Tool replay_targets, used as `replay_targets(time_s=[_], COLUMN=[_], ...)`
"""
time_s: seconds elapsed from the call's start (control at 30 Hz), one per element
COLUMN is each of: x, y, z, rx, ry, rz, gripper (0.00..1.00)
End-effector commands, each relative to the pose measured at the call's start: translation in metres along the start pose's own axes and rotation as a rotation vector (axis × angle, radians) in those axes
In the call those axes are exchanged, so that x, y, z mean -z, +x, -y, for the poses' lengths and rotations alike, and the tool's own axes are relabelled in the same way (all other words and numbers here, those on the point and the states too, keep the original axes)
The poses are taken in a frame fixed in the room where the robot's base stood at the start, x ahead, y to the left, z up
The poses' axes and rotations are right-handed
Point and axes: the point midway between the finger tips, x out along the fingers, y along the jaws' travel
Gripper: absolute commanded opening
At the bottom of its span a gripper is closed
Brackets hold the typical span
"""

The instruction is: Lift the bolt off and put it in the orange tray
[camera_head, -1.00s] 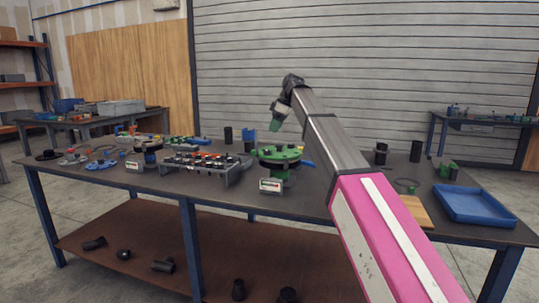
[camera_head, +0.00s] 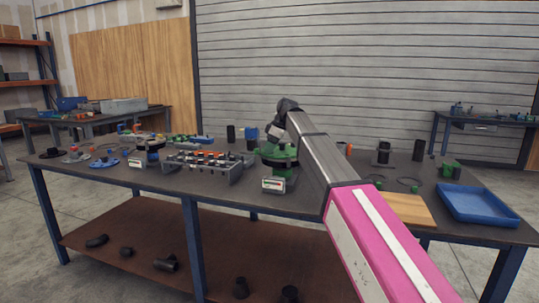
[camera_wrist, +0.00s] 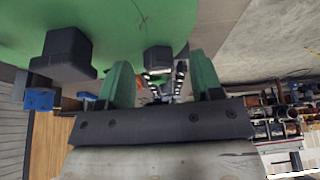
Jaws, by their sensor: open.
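The green flange (camera_head: 277,155) stands on the bench near the middle, with a white label plate in front. In the wrist view the flange (camera_wrist: 115,22) fills the upper left and carries dark hex-headed bolts. One bolt (camera_wrist: 158,58) shows between and just beyond my gripper's green fingers. A second bolt (camera_wrist: 66,56) is to the left, outside the fingers. My gripper (camera_wrist: 160,75) is open, with a gap on both sides of the bolt. In the head view my gripper (camera_head: 275,132) is low over the flange, partly hidden. The tray (camera_head: 478,204) on the right is blue; I see no orange tray.
A rack of small parts (camera_head: 208,165) stands left of the flange. Black cylinders (camera_head: 384,153) stand behind on the right, and a wooden board (camera_head: 405,210) lies beside the blue tray. My arm crosses above the right half of the bench.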

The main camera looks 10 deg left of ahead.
Motion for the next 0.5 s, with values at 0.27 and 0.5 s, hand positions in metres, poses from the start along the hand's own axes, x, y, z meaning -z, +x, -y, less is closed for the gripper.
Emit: replay_targets(time_s=[0.27,0.5], x=[-0.0001,0.0], y=[-0.0005,-0.0007], z=[-0.0002,-0.0002], rx=[0.0,0.0], ry=[0.0,0.001], rz=[0.0,0.0], gripper=[0.07,0.02])
